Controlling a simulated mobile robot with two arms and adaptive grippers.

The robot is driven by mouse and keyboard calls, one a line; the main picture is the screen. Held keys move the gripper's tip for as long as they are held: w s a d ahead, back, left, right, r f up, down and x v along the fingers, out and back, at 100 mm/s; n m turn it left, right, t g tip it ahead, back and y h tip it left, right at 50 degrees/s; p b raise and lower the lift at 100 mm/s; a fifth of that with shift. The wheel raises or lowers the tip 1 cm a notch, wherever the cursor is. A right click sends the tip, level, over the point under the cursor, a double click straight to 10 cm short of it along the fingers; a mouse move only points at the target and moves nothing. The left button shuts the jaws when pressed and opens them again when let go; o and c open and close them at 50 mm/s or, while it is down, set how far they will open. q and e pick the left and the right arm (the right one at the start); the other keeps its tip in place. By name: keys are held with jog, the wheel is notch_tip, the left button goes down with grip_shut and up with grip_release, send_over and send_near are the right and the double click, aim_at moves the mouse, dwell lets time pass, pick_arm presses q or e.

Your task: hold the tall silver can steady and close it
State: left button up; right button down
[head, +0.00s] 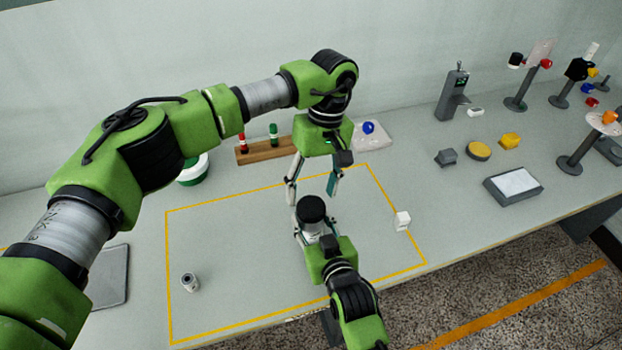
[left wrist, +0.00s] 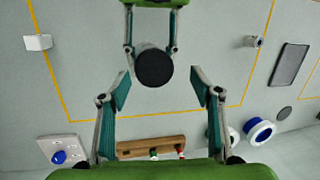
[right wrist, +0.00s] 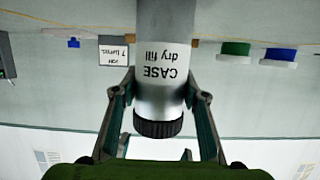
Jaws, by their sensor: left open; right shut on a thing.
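The tall silver can (head: 318,230) stands upright inside the yellow outline, with a round black cap (head: 312,208) on top. In the right wrist view the can (right wrist: 163,95) appears upside down with a white "CASE dry fill" label, and its black cap (right wrist: 158,127) sits against the can's end. I cannot tell how tightly it is seated. My right gripper (head: 316,232) is shut on the can's body. My left gripper (head: 312,191) is open, pointing down above the cap. In the left wrist view the cap (left wrist: 154,67) lies near the space between its fingertips (left wrist: 160,80), apart from both.
A white block (head: 403,220) stands right of the can, and a small silver cylinder (head: 190,282) stands to the left. A wooden rack (head: 262,153) with red and green spindles is behind. A green-and-white round container (head: 195,170) is back left. The outlined area is otherwise clear.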

pick_arm(q)
jog(key=n, duration=0.5)
jog(key=shift+r+n, duration=0.1)
jog(key=shift+n, duration=0.2)
jog(key=n, duration=0.3)
jog(key=shift+r, duration=0.1)
jog(key=n, duration=0.3)
jog(key=shift+s+r+n+t+h, duration=0.1)
jog(key=shift+n+t+h, duration=0.2)
jog(key=shift+n, duration=0.1)
jog(key=n, duration=0.5)
jog(key=shift+r, duration=0.2)
jog(key=n, duration=0.3)
jog(key=shift+r+n+t, duration=0.15)
jog(key=shift+n+t, duration=0.15)
jog(key=n, duration=0.5)
jog(key=shift+r+h, duration=0.25)
jog(key=shift+h, duration=0.05)
jog(key=n, duration=0.5)
jog(key=shift+a+r, duration=0.1)
jog(key=shift+r, duration=0.15)
jog(key=n, duration=0.3)
jog(key=shift+r+n+t, duration=0.2)
jog(key=shift+n+t, duration=0.2)
